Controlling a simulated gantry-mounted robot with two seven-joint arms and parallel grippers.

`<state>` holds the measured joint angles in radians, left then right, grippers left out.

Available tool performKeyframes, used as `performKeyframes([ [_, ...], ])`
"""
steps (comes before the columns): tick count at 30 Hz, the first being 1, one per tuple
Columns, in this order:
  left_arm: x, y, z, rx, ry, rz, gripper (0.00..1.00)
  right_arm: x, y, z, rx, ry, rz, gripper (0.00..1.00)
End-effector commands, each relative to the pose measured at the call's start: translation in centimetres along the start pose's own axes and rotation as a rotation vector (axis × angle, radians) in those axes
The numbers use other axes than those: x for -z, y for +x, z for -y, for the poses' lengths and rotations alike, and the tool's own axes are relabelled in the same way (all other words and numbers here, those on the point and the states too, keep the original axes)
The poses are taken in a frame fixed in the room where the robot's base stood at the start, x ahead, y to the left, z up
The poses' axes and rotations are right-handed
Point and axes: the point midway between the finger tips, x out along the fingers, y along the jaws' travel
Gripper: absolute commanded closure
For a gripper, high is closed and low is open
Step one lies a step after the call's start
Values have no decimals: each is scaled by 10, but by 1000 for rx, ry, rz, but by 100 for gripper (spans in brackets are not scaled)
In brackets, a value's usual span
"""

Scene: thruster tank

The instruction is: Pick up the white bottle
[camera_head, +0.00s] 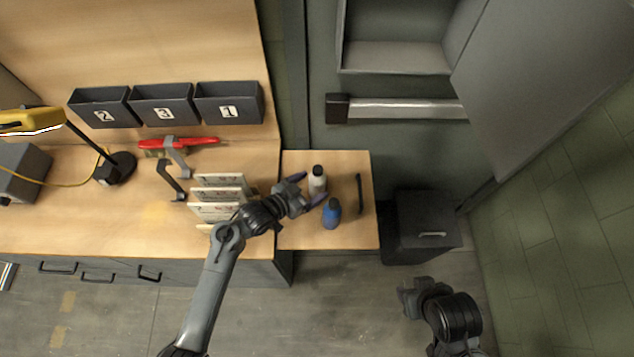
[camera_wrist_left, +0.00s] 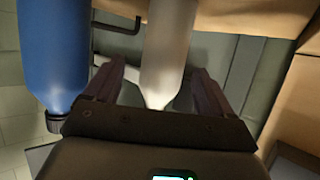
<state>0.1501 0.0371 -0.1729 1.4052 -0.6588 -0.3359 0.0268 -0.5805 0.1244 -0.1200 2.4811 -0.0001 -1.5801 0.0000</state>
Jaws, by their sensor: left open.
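The white bottle (camera_head: 318,180) with a dark cap stands on the small wooden side table (camera_head: 292,240). My left gripper (camera_head: 311,188) is open beside the bottle, its fingers pointing at it from the left. In the left wrist view the white bottle (camera_wrist_left: 170,45) lies between the two open fingers, with gaps on both sides. Whether a finger touches it cannot be told. My right gripper (camera_head: 412,294) is at the lower right, far from the bottle, and its jaws are unclear.
A blue bottle (camera_head: 332,214) stands close in front of the white one; it also shows in the left wrist view (camera_wrist_left: 52,50), just outside one finger. A black handle (camera_head: 360,194) is on the table's right side. White racks (camera_head: 217,194) stand on the workbench to the left.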

Motion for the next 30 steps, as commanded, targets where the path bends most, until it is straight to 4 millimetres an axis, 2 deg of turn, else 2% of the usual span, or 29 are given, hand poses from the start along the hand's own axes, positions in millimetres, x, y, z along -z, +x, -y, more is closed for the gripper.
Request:
performKeyframes([
  [6, -4, 27, 3, 1, -2, 0, 16, -1, 4, 0, 0, 0, 0, 57],
  [9, -3, 34, 3, 0, -1, 0, 16, -1, 5, 0, 1, 1, 0, 57],
  [18, -3, 36, 3, 1, 0, 0, 16, -1, 5, 2, 4, 5, -1, 57],
  [20, -3, 36, 3, 1, 0, 0, 24, -1, 5, 2, 5, 6, -1, 57],
  [30, -4, 36, 3, 1, 0, 1, 76, -1, 5, 2, 5, 7, 0, 57],
])
